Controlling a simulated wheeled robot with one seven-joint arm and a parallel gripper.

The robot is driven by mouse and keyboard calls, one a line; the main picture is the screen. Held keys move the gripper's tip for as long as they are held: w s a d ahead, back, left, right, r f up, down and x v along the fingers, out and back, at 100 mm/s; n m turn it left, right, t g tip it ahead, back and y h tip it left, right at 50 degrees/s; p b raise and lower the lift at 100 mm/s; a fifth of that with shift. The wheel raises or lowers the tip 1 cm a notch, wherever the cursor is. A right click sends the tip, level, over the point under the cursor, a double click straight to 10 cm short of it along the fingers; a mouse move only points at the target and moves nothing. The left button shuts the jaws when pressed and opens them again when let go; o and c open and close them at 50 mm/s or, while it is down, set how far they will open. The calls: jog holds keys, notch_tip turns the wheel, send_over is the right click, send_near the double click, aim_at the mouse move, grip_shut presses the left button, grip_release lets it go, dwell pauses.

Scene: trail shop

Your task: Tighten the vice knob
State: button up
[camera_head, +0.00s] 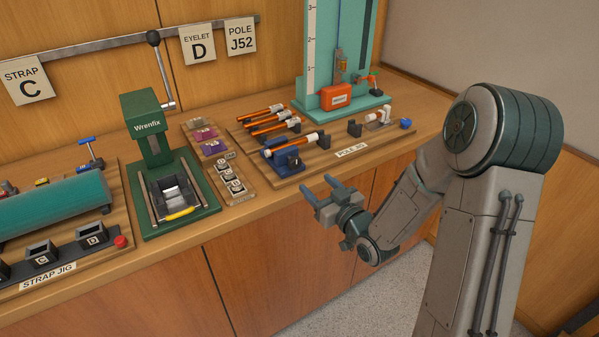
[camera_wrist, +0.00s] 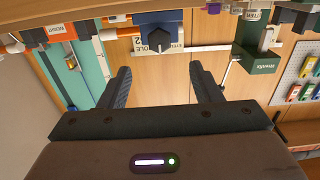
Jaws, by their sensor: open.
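The blue vice (camera_head: 285,161) stands at the front left of the pole board. Its dark knob (camera_head: 294,162) faces the front edge. An orange pole with a pale end (camera_head: 307,142) lies just behind the vice; I cannot tell how firmly it sits in the jaws. In the wrist view, which looks upside down, the dark knob (camera_wrist: 158,40) shows in front of the blue vice body (camera_wrist: 178,19), ahead of the space between my fingers. My gripper (camera_head: 317,186) is open and empty, in front of the bench and apart from the knob. Both fingers also show in the wrist view (camera_wrist: 163,75).
The pole board (camera_head: 393,146) also carries several orange poles (camera_head: 268,118) and a black block (camera_head: 354,128). A teal stand (camera_head: 302,85) is behind it. A green Wrenfix press (camera_head: 140,112) and the strap jig (camera_head: 50,275) lie left. Space before the bench is clear.

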aim_at(296, 164)
jog(key=p+x, duration=0.1)
jog(key=x, duration=0.8)
jog(key=shift+w+a+p, duration=0.1)
jog(key=shift+w+p, duration=0.05)
jog(key=shift+p, duration=0.2)
jog(key=c, duration=1)
